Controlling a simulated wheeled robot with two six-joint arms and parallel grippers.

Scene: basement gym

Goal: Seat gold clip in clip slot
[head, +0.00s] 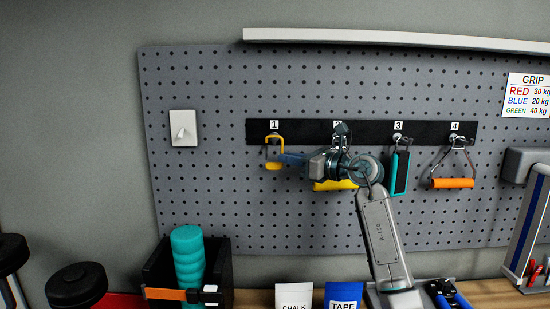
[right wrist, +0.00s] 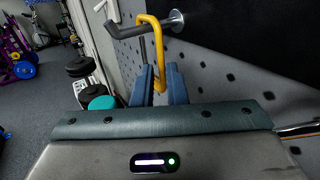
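The gold clip (head: 274,147) is a bent yellow piece at hook 1 on the black strip of the pegboard. In the right wrist view the clip (right wrist: 154,40) hangs against the grey hook (right wrist: 146,22), and its lower end lies between my fingers. My right gripper (head: 284,159) comes in from the right, below hook 1. Its blue fingers (right wrist: 160,82) stand close together on either side of the clip and look shut on it. I cannot pick out the clip slot for sure. My left gripper is not in view.
Hooks 2, 3 and 4 hold a yellow handle (head: 335,185), a teal grip (head: 400,173) and an orange handle (head: 453,183). A white plate (head: 183,129) is at the left. Below stand a black box (head: 222,262) with a teal roller (head: 188,252), and CHALK (head: 294,297) and TAPE (head: 343,296) packs.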

